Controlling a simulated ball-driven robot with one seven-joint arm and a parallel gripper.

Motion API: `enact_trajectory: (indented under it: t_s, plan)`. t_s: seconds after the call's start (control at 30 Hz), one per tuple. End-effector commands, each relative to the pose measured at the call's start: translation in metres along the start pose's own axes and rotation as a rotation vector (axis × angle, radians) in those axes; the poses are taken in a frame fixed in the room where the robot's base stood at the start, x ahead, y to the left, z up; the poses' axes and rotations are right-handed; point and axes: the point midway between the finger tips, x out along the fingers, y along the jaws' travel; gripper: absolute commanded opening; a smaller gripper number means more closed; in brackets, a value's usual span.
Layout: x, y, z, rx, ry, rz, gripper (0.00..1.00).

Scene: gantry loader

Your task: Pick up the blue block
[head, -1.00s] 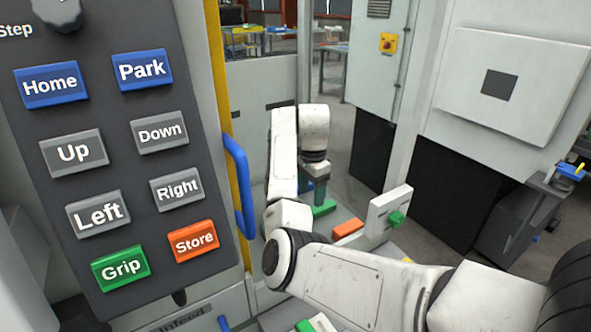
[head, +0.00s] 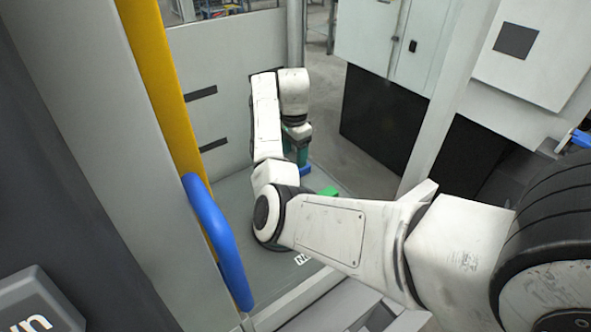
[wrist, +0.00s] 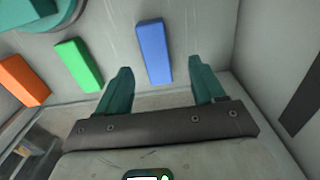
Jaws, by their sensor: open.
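The blue block (wrist: 154,50) lies on the grey floor of the loader in the wrist view, long side running away from my gripper. My gripper (wrist: 161,66) is open, with its two teal fingers apart on either side of the block's near end. No contact with the block shows. In the head view my gripper (head: 298,152) points down at the end of my arm, its fingertips mostly hidden. A bit of the blue block (head: 306,170) shows beside it.
A green block (wrist: 79,66) and an orange block (wrist: 23,81) lie left of the blue one in the wrist view. The green block (head: 328,191) also shows in the head view. A blue handle (head: 218,240) and yellow post (head: 160,85) stand at left.

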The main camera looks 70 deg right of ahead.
Motion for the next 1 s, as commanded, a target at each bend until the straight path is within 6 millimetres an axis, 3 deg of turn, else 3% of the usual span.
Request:
enact_trajectory:
  t_s: [0.17,0.5,0.8,1.0]
  plan:
    - [0.011,0.001,0.001,0.000,0.000,0.002,0.68]
    - [0.053,0.004,0.002,0.000,0.000,0.000,0.68]
    - [0.059,0.004,0.002,0.001,0.000,-0.001,0.68]
    - [0.058,0.004,0.002,0.001,0.000,-0.001,0.49]
